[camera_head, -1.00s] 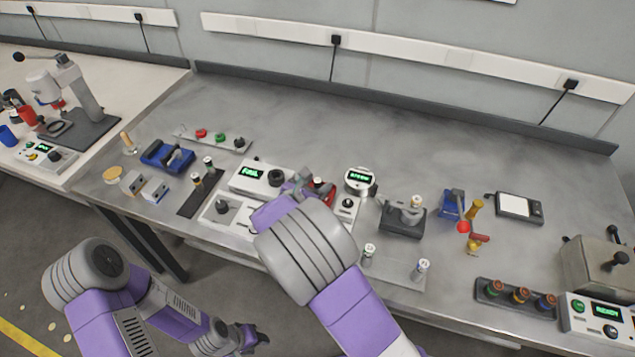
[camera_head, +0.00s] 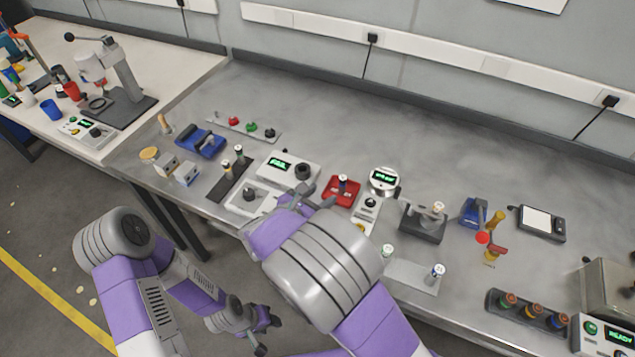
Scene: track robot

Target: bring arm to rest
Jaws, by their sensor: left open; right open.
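My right arm comes in from the bottom, and its big grey wrist joint fills the lower middle. My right gripper (camera_head: 312,200) is open at the front of the grey workbench (camera_head: 330,115), between the white device with a green display (camera_head: 287,167) and the red fixture (camera_head: 341,191). No thing shows clearly between its fingers, and the wrist partly hides it. My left arm hangs low at the left, in front of the bench. My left gripper (camera_head: 268,328) is open and empty over the floor, below the bench edge.
A round gauge (camera_head: 383,180), a dark grey fixture (camera_head: 424,222), a blue holder (camera_head: 201,142) and a scale (camera_head: 536,222) stand on the bench. A white table (camera_head: 150,60) with a grey press (camera_head: 122,75) adjoins at left. The back of the bench is clear.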

